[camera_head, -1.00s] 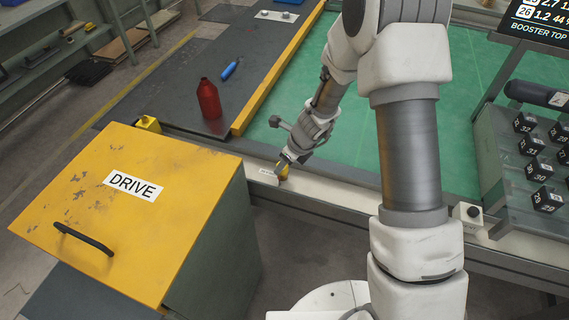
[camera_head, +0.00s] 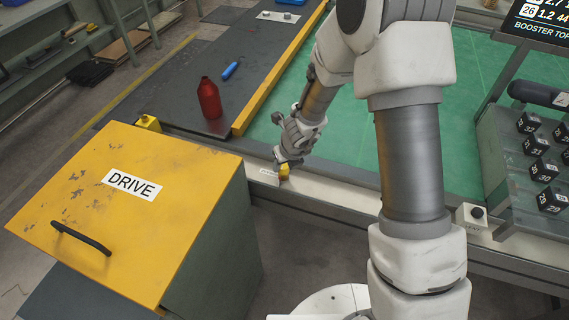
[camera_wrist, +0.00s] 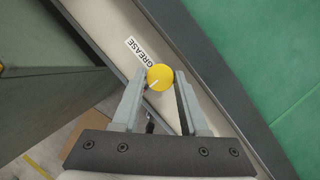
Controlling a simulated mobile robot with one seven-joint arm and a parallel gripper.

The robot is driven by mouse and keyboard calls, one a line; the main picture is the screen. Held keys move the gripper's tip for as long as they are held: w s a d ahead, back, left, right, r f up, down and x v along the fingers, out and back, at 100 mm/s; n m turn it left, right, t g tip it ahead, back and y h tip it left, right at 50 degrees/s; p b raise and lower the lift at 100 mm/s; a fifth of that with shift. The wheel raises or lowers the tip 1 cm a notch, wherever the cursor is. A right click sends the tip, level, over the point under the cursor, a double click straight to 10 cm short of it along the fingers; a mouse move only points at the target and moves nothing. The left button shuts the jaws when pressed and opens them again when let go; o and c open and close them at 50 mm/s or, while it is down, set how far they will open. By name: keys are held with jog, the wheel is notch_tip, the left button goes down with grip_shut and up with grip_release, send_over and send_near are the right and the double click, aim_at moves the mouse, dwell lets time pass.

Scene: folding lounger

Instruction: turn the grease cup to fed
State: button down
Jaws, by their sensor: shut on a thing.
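My gripper (camera_wrist: 158,84) is shut on the knob, one finger at each side. In the head view the yellow knob (camera_head: 284,171) shows at the tip of my gripper (camera_head: 284,163), partly hidden by it. No fed marking is readable.
A yellow-topped DRIVE cabinet (camera_head: 130,215) stands left of the rail. A green bed (camera_head: 350,120) extends behind, with a rack of numbered black blocks (camera_head: 535,145) at right.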

jog(key=shift+c, duration=2.2)
grip_release()
jog(key=p+v, duration=1.1)
jog(key=v, duration=0.6)
jog(key=shift+r, duration=0.15)
jog(key=shift+s+d, duration=0.1)
